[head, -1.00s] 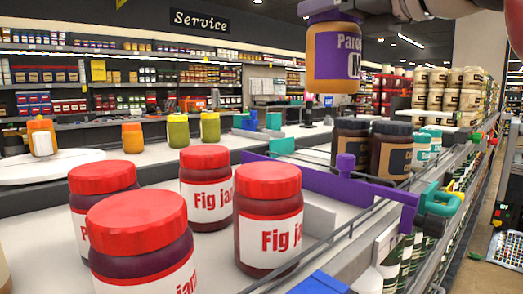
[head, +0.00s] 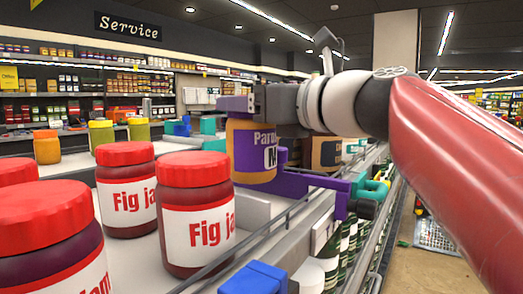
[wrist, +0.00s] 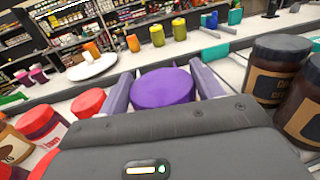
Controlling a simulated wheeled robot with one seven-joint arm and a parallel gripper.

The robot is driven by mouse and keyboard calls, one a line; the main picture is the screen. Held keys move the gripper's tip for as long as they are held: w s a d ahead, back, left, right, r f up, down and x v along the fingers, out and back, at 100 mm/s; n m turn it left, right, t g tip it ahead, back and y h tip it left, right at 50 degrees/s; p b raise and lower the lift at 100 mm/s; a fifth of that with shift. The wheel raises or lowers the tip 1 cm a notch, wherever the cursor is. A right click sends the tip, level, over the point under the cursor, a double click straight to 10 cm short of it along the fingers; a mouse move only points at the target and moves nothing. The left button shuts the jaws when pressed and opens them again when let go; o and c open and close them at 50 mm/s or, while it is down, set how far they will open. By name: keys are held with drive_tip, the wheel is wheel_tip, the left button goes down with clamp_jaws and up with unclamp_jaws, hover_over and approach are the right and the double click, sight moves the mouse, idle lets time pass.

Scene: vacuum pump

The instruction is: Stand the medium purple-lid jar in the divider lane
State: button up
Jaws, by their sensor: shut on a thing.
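The purple-lid jar (head: 252,155) has an orange-yellow body and a purple label. It is upright in the head view, low over the shelf behind the red-lid jars. I cannot tell whether its base touches the shelf. My gripper (head: 238,104) is shut on its lid; in the wrist view the purple lid (wrist: 163,87) sits between the two fingers (wrist: 163,90). A purple divider (head: 315,181) runs just right of and in front of the jar. A teal divider part (wrist: 217,50) shows beyond it in the wrist view.
Several red-lid fig jam jars (head: 195,215) stand at the near left. Dark-lid jars (wrist: 306,100) stand close on the right in the wrist view. A metal rail (head: 265,235) edges the shelf. Yellow-lid jars (head: 101,135) stand farther back.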

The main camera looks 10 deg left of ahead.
sight(253, 137)
wheel_tip(253, 137, down, 5)
drive_tip(key=shift+f+b, duration=0.1)
drive_tip(key=shift+b, duration=0.75)
drive_tip(key=o, duration=1.9)
drive_tip(key=v, duration=1.2)
